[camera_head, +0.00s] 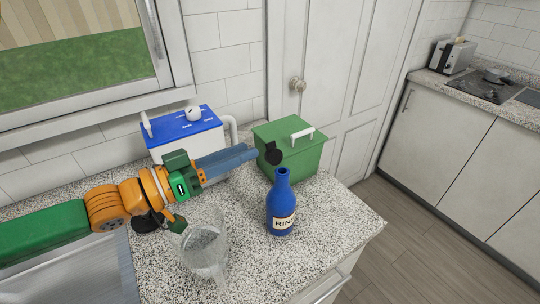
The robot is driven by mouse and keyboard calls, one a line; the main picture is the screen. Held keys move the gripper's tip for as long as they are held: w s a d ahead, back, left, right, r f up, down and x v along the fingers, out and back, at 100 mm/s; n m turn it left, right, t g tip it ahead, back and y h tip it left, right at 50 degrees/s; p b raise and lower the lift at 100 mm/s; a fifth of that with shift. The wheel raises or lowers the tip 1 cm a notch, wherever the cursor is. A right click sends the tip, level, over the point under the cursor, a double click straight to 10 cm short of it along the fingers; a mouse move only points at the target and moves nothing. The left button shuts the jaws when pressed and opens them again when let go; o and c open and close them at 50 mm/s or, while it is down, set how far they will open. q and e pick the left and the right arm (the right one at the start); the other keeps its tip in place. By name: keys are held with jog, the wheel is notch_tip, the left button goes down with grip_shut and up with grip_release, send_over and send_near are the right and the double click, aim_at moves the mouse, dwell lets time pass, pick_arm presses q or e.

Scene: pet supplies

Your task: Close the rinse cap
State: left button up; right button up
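The rinse bottle (282,205) is blue with a pale label and stands upright on the speckled counter. Its narrow mouth is uncovered at the top. A round black cap (273,152) is tipped up above and to the left of the mouth; whether a hinge joins it to the bottle is too small to tell. My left gripper (256,153) reaches in from the left, its blue fingers together and pointing at the cap. The fingertips are just left of the cap; whether they touch it I cannot tell. My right gripper is not in view.
A green box (301,160) with a white handle stands behind the bottle. A white tank with a blue top (183,129) stands behind my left arm. A clear pitcher (204,253) stands at front left. Counter right of the bottle is clear to its edge.

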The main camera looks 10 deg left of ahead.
aim_at(271, 142)
pick_arm(q)
jog(key=x, duration=0.6)
jog(key=shift+w+f, duration=0.2)
jog(key=shift+w+d+f, duration=0.15)
jog(key=shift+w+d, duration=0.2)
jog(key=shift+w, duration=0.05)
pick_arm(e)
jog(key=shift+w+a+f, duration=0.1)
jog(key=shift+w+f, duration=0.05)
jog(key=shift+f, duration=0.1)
pick_arm(q)
grip_shut()
